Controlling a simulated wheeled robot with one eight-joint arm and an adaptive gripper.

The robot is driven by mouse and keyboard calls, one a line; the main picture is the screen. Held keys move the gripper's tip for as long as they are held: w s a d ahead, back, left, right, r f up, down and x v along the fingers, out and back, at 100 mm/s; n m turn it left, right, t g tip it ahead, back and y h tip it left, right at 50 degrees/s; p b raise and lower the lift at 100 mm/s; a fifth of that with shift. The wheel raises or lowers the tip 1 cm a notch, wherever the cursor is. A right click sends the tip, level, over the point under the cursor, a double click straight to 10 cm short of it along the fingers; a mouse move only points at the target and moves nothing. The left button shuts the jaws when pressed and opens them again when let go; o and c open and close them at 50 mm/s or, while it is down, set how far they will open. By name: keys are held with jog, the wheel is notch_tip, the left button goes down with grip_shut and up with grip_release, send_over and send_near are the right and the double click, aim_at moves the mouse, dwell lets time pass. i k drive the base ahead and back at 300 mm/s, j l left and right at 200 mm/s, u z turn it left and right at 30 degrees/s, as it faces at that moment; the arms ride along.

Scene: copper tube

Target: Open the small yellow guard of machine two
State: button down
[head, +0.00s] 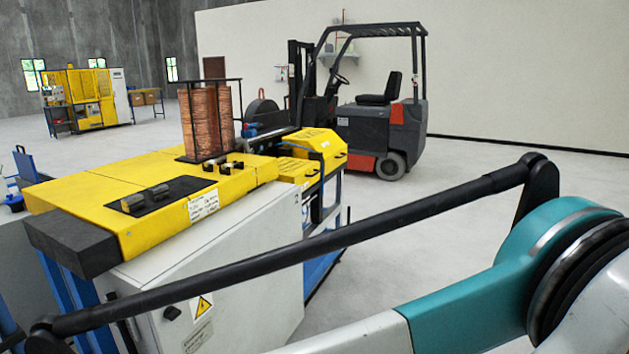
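A machine with yellow top covers (90,192) and a blue frame stands in front of me. At its far right end is a small yellow guard (318,142), which looks closed. A second yellow cover (300,170) lies just in front of it. My arm crosses the lower right of the head view, over the near side of the machine. My gripper is out of view, so its place relative to the guard is hidden.
A copper coil stack (208,120) stands on the machine. A white cabinet (225,265) fills its near side. A forklift (375,125) is parked behind. Another yellow machine (85,92) stands far left. The floor (480,190) to the right is clear.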

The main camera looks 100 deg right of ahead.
aim_at(305, 173)
jog(key=k+z, duration=0.1)
jog(key=z, duration=1.55)
jog(key=i+l+z, duration=0.1)
jog(key=l+z, duration=0.15)
jog(key=z, duration=0.15)
jog(key=i+l+z, duration=0.1)
jog(key=l+z, duration=0.25)
jog(key=i+z, duration=0.15)
jog(key=z, duration=0.25)
jog(key=i+l+z, duration=0.15)
jog(key=z, duration=0.25)
jog(key=i+l+u, duration=0.3)
jog(key=i+l, duration=1.9)
jog(key=k+l, duration=0.05)
jog(key=l, duration=0.05)
